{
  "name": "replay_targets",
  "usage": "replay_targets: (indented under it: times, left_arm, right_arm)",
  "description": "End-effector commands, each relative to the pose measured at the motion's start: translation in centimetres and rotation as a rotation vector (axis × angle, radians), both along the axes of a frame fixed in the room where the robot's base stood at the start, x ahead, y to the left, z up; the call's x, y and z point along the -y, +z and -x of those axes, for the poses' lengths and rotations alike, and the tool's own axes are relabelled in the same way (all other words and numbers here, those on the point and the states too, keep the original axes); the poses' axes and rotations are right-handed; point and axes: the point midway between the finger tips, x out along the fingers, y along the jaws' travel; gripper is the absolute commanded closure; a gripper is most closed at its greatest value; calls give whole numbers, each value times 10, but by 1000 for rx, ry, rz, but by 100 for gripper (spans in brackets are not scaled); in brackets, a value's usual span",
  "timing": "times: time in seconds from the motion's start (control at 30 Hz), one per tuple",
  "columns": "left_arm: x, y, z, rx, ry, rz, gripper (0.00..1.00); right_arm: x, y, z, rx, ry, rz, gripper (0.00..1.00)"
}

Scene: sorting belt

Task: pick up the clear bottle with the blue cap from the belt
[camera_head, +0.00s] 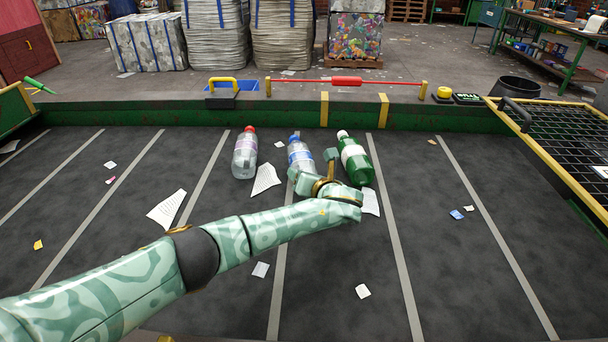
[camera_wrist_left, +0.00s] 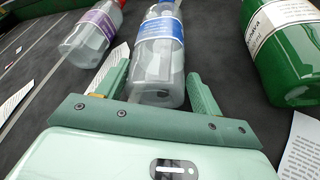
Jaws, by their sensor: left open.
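The clear bottle with the blue cap (camera_head: 300,155) lies on the belt between two other bottles, its cap end pointing away from me. It has a blue and white label, and my gripper hides its near end in the head view. My left gripper (camera_head: 312,165) is open at the bottle's near end. In the left wrist view, the fingers of my left gripper (camera_wrist_left: 158,90) stand apart on either side of the base of the clear bottle (camera_wrist_left: 158,60), with nothing clamped. My right gripper is not in view.
A clear bottle with a red cap (camera_head: 244,157) lies to the left, and a green bottle with a white cap (camera_head: 355,160) lies close on the right. Paper scraps (camera_head: 167,208) are scattered on the belt. A green rail (camera_head: 150,112) runs along the far edge.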

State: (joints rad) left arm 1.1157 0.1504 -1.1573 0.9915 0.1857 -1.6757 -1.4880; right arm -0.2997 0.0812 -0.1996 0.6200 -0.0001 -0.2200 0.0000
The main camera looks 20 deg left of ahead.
Motion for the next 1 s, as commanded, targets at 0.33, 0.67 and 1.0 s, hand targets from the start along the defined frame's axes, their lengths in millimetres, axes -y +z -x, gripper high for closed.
replay_targets:
  times: [0.33,0.67,1.0]
  left_arm:
    - [-2,1,-1,0,1,-1,58]
    - [-1,5,-1,2,1,0,61]
    - [-1,77,-1,6,1,1,61]
  right_arm:
    - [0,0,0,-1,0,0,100]
    - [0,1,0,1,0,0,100]
    - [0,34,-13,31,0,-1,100]
